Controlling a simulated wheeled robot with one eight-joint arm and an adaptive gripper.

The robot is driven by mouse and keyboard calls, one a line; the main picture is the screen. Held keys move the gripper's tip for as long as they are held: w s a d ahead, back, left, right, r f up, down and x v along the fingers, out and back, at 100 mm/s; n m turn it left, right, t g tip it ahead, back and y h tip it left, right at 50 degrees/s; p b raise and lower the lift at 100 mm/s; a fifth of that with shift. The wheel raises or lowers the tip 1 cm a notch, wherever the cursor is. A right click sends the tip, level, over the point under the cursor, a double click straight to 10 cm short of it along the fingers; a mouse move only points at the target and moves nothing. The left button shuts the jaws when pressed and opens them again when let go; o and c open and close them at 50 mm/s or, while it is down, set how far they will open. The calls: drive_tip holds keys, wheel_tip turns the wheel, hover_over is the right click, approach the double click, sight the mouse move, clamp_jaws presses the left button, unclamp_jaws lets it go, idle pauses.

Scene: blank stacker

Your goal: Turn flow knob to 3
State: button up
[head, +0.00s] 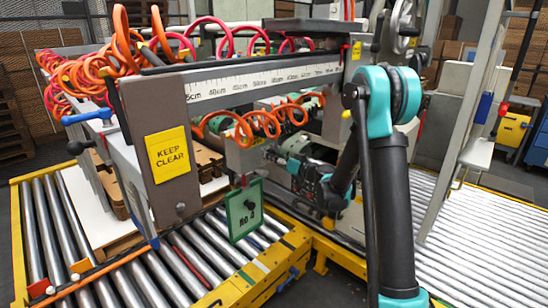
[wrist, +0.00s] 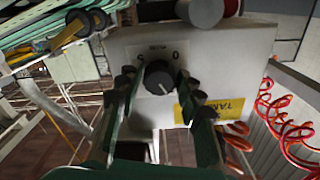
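The flow knob (wrist: 158,78) is a round black dial on the pale face of a control box (wrist: 225,60) in the wrist view. A white pointer line on it points down and slightly right in the picture. Printed marks sit above it, with a 0 to its right; the lettering looks inverted and is hard to read. My gripper (wrist: 165,92) is open, with one dark finger at each side of the knob in the picture; I cannot tell whether either touches it. In the head view my gripper (head: 292,168) is partly hidden beside the machine, and I cannot make out the knob there.
A yellow label (wrist: 212,108) is on the box face, and red coiled hoses (wrist: 285,125) hang at right. In the head view, a green sign (head: 244,210), orange coils (head: 258,124) and the ruler beam (head: 262,82) crowd the arm. Roller conveyors (head: 480,235) lie below.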

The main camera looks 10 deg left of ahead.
drive_tip(key=c, duration=0.7)
drive_tip(key=shift+o, duration=0.2)
drive_tip(key=shift+m, duration=0.3)
drive_tip(key=m, duration=0.9)
drive_tip(key=shift+m, duration=0.4)
drive_tip(key=o, duration=1.2)
drive_tip(key=shift+c, duration=0.2)
